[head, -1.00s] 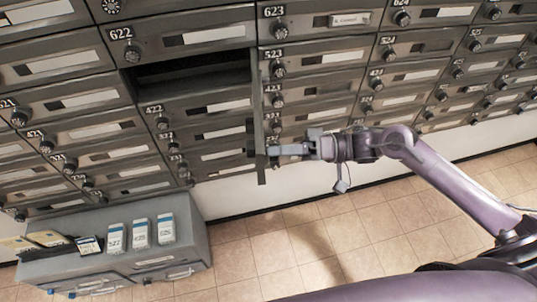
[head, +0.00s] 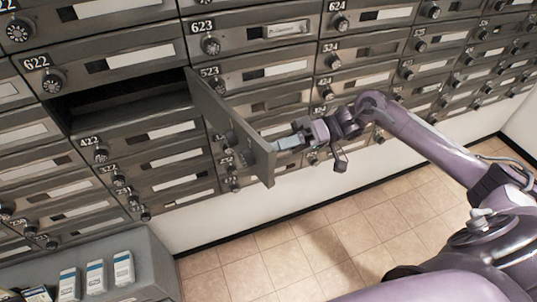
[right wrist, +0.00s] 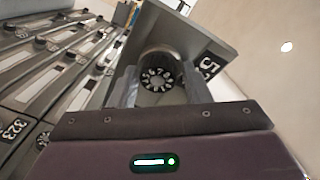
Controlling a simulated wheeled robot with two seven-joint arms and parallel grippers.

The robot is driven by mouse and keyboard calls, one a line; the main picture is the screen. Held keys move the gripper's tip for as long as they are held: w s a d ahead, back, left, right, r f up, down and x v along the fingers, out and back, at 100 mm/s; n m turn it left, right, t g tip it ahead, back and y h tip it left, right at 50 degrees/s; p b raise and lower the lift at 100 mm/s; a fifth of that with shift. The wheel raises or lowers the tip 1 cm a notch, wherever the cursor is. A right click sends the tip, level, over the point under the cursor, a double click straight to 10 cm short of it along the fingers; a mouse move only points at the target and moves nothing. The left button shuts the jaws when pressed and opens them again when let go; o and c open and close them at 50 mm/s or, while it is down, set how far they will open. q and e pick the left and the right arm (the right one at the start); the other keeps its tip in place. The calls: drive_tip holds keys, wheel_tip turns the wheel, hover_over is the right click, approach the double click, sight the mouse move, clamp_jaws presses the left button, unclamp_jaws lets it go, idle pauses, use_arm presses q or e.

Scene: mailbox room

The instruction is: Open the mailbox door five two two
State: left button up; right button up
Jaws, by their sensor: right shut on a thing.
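The door of mailbox 522 (head: 222,112) stands swung out from the wall, hinged at its right side, with its inner face towards me in the head view. Its compartment (head: 130,95), below box 622, is a dark open slot. My right gripper (head: 274,147) is on the far side of the door, near its free edge. In the right wrist view its two fingers are closed on the door's round black dial (right wrist: 160,79), beside a number plate (right wrist: 210,66) of which only part can be read. My left gripper is not in view.
Rows of shut mailboxes with dials surround the slot, including 623 (head: 255,38) above right and 422 (head: 150,140) below. A grey cabinet (head: 150,270) with small white boxes (head: 96,277) stands at lower left. The tiled floor (head: 300,240) is clear.

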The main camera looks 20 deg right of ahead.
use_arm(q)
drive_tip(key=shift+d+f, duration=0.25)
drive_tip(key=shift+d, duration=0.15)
use_arm(e)
drive_tip(key=shift+w+d+r, duration=0.1)
drive_tip(key=shift+w+d, duration=0.4)
drive_tip(key=shift+d, duration=0.4)
drive_tip(key=o, duration=1)
drive_tip(key=shift+o, duration=1.4)
drive_tip(key=shift+w+a, duration=0.1)
drive_tip(key=shift+w, duration=0.1)
drive_tip(key=shift+o, duration=0.6)
drive_tip(key=shift+w+a+f, duration=0.1)
drive_tip(key=shift+w+f, duration=0.05)
drive_tip(key=shift+f, duration=0.05)
use_arm(q)
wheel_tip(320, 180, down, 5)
drive_tip(key=b, duration=0.5)
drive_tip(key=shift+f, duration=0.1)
use_arm(e)
drive_tip(key=d, duration=0.8)
drive_tip(key=shift+a, duration=0.1)
